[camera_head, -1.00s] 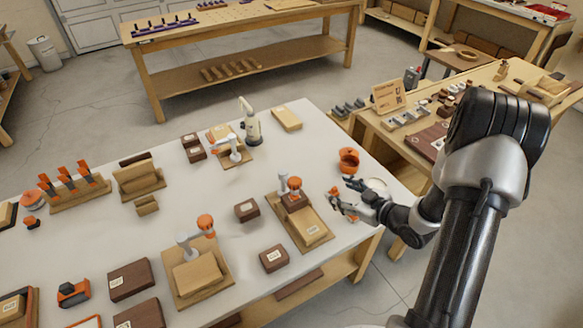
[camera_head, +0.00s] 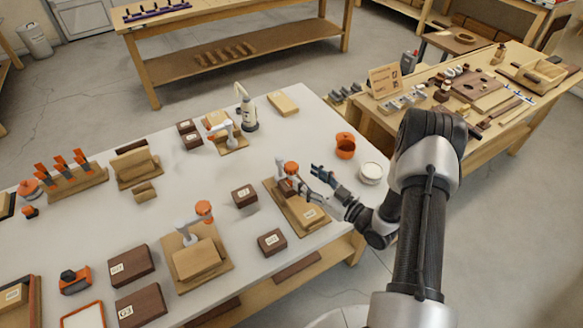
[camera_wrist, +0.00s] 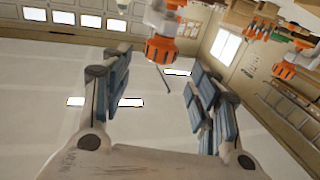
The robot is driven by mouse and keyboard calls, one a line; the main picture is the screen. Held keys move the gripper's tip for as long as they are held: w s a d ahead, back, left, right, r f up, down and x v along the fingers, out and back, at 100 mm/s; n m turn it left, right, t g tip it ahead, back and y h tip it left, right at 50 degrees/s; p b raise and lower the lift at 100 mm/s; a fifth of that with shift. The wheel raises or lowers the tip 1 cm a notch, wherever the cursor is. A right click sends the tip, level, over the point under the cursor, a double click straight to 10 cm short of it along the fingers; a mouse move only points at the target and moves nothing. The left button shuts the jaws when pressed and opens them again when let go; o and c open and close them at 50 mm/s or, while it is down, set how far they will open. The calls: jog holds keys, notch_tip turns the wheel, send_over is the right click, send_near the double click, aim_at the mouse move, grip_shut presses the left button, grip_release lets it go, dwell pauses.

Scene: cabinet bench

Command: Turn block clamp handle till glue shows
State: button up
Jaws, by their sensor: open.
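A clamp with an orange knob handle (camera_head: 290,168) stands on a wooden base board with a labelled block, near the table's right front. My gripper (camera_head: 313,184) is open and empty just right of this clamp, its fingers spread toward it. In the wrist view an orange ribbed handle (camera_wrist: 161,49) shows beyond my open fingers, apart from them. Two similar clamps stand on the table: one front left with an orange knob (camera_head: 203,209), one farther back with an orange knob (camera_head: 217,118). I see no glue at any clamp's joint.
An orange pot (camera_head: 345,146) and a round white dish (camera_head: 371,172) stand close to my gripper on the right. Dark labelled blocks (camera_head: 272,241) lie in front.

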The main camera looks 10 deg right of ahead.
aim_at(295, 171)
jog(key=b+x, duration=0.1)
jog(key=x, duration=0.6)
jog(key=shift+w+a+r, duration=0.1)
jog(key=shift+w+a, duration=0.05)
jog(key=shift+w, duration=0.05)
jog(key=shift+c, duration=0.2)
jog(key=c, duration=1)
jog(key=shift+m+t+h, duration=1)
jog(key=shift+m+h, duration=0.4)
jog(key=shift+h, duration=0.6)
jog(key=shift+c, duration=0.2)
jog(key=o, duration=1.1)
